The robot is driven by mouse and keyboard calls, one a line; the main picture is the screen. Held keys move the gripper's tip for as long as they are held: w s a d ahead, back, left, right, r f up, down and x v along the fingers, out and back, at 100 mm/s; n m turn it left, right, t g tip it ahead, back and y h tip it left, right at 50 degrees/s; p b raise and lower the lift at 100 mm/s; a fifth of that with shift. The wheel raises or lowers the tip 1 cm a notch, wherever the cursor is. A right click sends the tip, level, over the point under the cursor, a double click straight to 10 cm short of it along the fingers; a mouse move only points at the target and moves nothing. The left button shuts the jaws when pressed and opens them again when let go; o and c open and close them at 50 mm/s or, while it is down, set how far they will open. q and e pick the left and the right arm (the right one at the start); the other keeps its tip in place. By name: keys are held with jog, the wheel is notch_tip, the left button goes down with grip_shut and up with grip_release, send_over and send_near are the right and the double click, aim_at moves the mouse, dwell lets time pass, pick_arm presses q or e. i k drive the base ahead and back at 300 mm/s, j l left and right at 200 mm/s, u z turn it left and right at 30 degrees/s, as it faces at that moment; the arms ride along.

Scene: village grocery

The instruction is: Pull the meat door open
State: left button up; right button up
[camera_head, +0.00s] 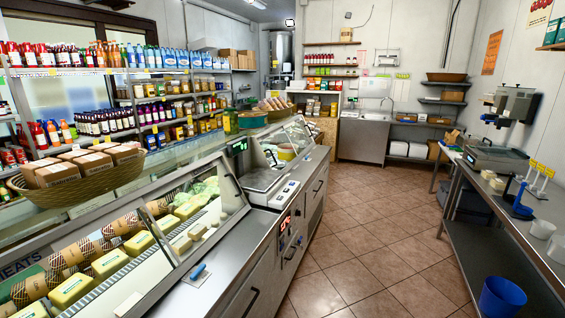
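A glass display case with the word MEATS (22,262) on its edge runs along the left. Behind its glass lie wrapped rolls (75,255) and yellow blocks (110,263). A tilted glass panel with a dark frame (205,240) closes part of the case on this side. Below the steel counter top, the cabinet front has a door with a dark handle (253,301), seen at a steep angle and looking shut. Another dark handle (318,185) shows farther along. I cannot tell which panel is the meat door. Neither of my grippers is in view.
A scale (264,180) and a small blue item (198,271) sit on the left counter. A wicker basket of packages (85,187) stands on the case. A steel table (490,210) with a blue bucket (502,297) lines the right. The tiled aisle (370,235) between is clear.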

aim_at(13, 268)
jog(key=u, duration=1.55)
